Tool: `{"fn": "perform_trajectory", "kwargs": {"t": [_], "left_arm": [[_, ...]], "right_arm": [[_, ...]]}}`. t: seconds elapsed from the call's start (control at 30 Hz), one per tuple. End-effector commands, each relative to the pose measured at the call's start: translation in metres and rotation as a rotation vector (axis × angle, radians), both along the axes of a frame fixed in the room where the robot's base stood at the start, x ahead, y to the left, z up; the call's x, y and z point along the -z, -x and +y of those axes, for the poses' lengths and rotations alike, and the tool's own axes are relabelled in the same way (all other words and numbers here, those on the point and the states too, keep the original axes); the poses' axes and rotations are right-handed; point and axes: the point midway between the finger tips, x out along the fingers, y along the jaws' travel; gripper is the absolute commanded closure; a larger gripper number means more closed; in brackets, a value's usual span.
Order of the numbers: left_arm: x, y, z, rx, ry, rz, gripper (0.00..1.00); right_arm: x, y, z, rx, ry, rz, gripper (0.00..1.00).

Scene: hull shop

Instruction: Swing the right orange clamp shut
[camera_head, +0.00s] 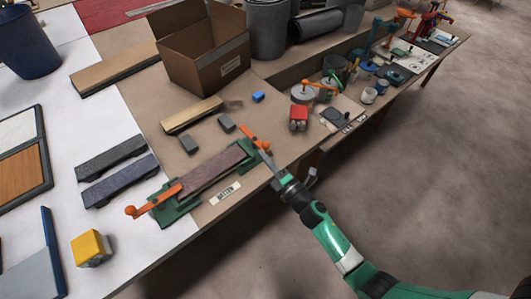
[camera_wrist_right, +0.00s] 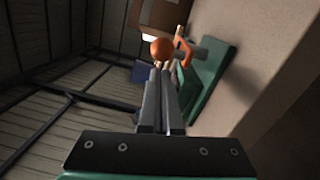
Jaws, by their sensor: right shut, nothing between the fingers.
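The right orange clamp (camera_head: 253,138) is a lever with a ball at its end, at the right end of a green fixture (camera_head: 172,213). It angles across that end, with its ball at the lower right. A brown-purple bar (camera_head: 213,168) lies in the fixture. The left orange clamp (camera_head: 155,200) is at the other end. My right gripper (camera_head: 267,160) is shut and empty, right beside the right clamp's ball. In the right wrist view, the orange ball (camera_wrist_right: 161,48) shows just beyond the shut fingertips (camera_wrist_right: 161,72); I cannot tell whether they touch.
Two dark bars (camera_head: 110,158) lie left of the fixture. A yellow block (camera_head: 91,248) stands at the lower left. A cardboard box (camera_head: 203,45) stands at the back. The bench edge runs just under my right gripper.

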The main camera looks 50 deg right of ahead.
Motion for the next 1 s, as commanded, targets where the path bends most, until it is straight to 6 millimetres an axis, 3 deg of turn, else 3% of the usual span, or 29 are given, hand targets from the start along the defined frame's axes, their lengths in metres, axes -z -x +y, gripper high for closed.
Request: {"fn": "perform_trajectory", "kwargs": {"t": [1.0], "left_arm": [[-0.0073, -0.0002, 0.0001, 0.000, 0.000, 0.001, 1.00]], "right_arm": [[-0.0005, 0.0035, -0.0098, -0.001, 0.000, 0.000, 1.00]]}}
